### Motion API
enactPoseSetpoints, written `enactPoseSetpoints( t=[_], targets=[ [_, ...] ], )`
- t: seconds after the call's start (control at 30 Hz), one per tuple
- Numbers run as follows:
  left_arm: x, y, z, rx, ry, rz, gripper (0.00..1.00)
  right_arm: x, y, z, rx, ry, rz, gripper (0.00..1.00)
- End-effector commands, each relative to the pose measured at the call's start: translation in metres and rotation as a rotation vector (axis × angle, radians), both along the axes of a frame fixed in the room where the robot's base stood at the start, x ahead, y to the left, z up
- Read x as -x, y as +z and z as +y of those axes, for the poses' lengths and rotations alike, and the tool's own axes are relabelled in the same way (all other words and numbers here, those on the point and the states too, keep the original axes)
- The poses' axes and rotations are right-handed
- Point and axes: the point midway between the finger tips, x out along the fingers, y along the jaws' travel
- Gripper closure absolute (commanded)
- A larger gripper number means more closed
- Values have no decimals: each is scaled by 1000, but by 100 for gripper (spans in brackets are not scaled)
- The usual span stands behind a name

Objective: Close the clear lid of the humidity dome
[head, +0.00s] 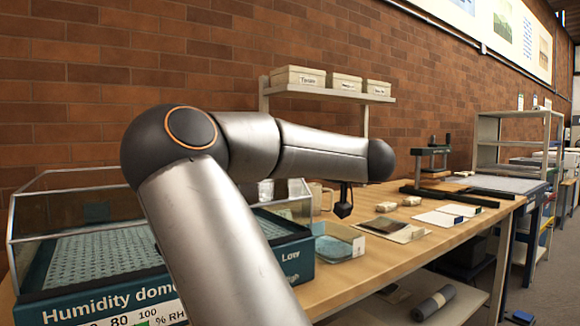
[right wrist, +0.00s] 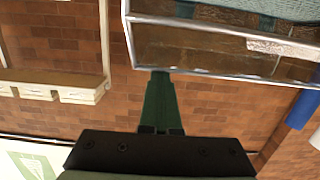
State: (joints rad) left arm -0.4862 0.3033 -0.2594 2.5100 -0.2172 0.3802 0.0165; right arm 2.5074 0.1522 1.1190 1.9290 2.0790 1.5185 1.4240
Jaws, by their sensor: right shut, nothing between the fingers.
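The humidity dome has a dark teal base (head: 60,312) at the lower left of the head view, with a perforated tray inside. Its clear lid (head: 28,215) has thin metal edges; its front edge appears raised above the base's front rim. My right arm crosses in front and hides the middle of the dome. My right gripper (head: 344,210) hangs under the forearm, right of the dome, shut and empty. In the right wrist view, which is upside down, its dark fingers (right wrist: 161,100) appear beside the lid's metal edge (right wrist: 215,77); contact cannot be told. My left gripper is not in view.
Right of the dome, a shallow clear tray (head: 338,242), a mug (head: 320,198) and several cards and small blocks lie on the wooden bench (head: 365,275). A wall shelf (head: 325,94) with labelled boxes is above. A press (head: 432,165) stands farther right.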

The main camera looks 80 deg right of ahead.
Motion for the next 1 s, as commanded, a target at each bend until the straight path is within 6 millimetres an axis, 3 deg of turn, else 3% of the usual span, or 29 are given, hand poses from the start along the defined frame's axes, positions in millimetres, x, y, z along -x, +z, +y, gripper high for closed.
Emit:
enactPoseSetpoints(
  t=[0.03,0.33,0.47,0.63,0.7,1.0],
  targets=[
    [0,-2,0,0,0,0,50,2,-20,-1,-47,-5,22,100],
    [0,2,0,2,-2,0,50,3,-14,0,-44,-4,22,100],
    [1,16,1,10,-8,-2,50,6,6,2,-32,-5,15,100],
    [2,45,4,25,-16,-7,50,12,50,7,-2,-6,0,100],
    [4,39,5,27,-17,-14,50,28,33,18,-8,-11,-4,100],
    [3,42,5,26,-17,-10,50,71,15,56,0,-7,-4,100]
  ],
)
